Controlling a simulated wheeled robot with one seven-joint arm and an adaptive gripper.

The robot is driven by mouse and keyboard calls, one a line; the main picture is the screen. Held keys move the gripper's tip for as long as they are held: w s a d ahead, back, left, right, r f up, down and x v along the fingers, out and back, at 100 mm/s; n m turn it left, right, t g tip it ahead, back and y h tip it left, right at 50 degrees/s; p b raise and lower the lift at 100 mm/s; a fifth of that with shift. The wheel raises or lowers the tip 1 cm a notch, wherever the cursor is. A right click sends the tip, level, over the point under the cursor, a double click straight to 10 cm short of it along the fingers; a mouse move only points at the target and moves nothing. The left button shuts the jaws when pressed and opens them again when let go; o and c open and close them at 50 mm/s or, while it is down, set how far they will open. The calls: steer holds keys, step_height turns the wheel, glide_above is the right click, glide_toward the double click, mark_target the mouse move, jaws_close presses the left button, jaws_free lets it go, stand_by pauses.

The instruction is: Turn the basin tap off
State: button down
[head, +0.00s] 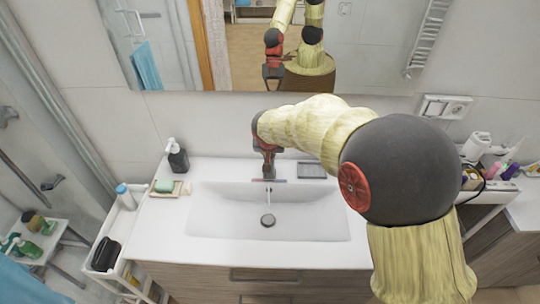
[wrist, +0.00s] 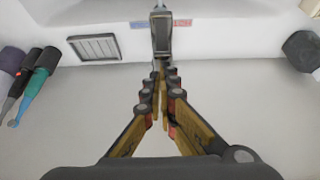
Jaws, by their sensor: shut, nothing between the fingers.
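The basin tap (wrist: 161,32) stands straight ahead of my fingertips in the wrist view, with a dark, upright lever or body. A blue mark and a red mark lie on either side of it. My gripper (wrist: 160,70) is shut and empty, its tips at or very near the tap; I cannot tell whether they touch. In the head view my gripper (head: 268,171) hangs over the back of the white basin (head: 310,214) and hides most of the tap. A thin vertical streak, apparently water, shows below it above the dark drain.
A grey slotted dish (head: 312,170) lies right of the tap. A dark soap dispenser (head: 178,158) and a soap dish (head: 166,187) stand left. Tubes and bottles (head: 500,170) are at the far right. A mirror (head: 300,50) hangs on the wall behind.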

steer(key=shift+s+f+b, duration=0.25)
steer(key=shift+f+b, duration=0.25)
steer(key=shift+r, duration=0.25)
steer(key=shift+w+r+p, duration=0.1)
steer(key=shift+r+p, duration=0.25)
steer(key=shift+p, duration=0.05)
step_height(320, 180, up, 4)
steer(key=shift+a+r+p, duration=0.1)
steer(key=shift+r+p, duration=0.1)
steer(key=shift+p, duration=0.75)
steer(key=s+r, duration=0.5)
steer(key=shift+s+r, duration=0.2)
steer(key=shift+r, duration=0.1)
steer(key=c, duration=2.6)
jaws_free()
steer(key=shift+s+r, duration=0.2)
steer(key=shift+r, duration=0.05)
steer(key=o, duration=0.4)
steer(key=shift+s+r, duration=0.1)
steer(key=shift+s, duration=0.05)
steer(key=shift+c, duration=0.2)
